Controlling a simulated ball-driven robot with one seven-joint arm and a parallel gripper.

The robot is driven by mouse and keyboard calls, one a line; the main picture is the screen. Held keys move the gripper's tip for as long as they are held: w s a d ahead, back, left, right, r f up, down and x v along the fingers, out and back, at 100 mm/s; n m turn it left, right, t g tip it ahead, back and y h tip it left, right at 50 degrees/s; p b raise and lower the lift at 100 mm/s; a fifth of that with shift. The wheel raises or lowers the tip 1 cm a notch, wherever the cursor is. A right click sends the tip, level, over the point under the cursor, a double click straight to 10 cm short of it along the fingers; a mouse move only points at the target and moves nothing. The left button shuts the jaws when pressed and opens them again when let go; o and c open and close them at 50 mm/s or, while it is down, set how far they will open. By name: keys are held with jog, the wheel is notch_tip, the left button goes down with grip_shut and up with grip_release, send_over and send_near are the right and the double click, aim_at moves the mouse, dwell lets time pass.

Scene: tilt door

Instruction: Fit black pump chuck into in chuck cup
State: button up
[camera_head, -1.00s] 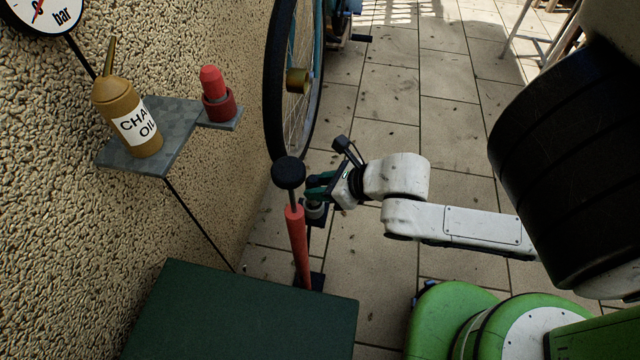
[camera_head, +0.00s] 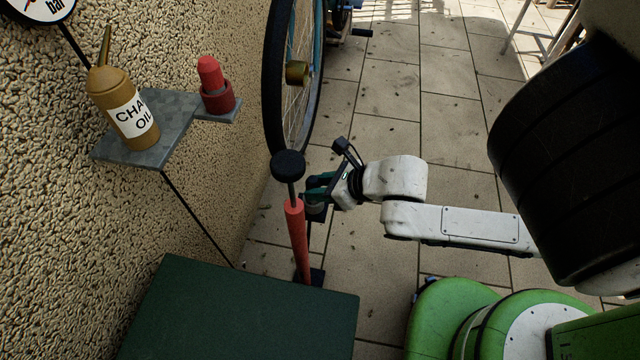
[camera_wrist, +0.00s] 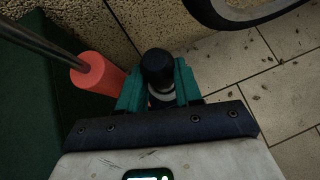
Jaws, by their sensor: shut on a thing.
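The black pump chuck (camera_wrist: 157,66) is a short dark cylinder between the teal fingers of my gripper (camera_wrist: 158,88) in the wrist view. My gripper (camera_head: 314,190) is shut on it, just right of the red floor pump (camera_head: 298,240). A pale grey ring (camera_wrist: 162,98) shows at the chuck's near end, partly hidden by the fingers. In the head view a small dark piece (camera_head: 316,214) sits below the fingers, beside the pump. I cannot tell whether it is the chuck cup, or whether the chuck touches it.
A dark green box (camera_head: 240,310) stands at the front left. A wall shelf (camera_head: 175,130) holds an oil bottle (camera_head: 125,108) and a red piece (camera_head: 211,72) in a red cup (camera_head: 219,100). A bicycle wheel (camera_head: 275,90) stands behind the pump.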

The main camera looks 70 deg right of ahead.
jog(key=shift+f+b, duration=0.35)
jog(key=shift+f, duration=0.45)
jog(key=o, duration=1.1)
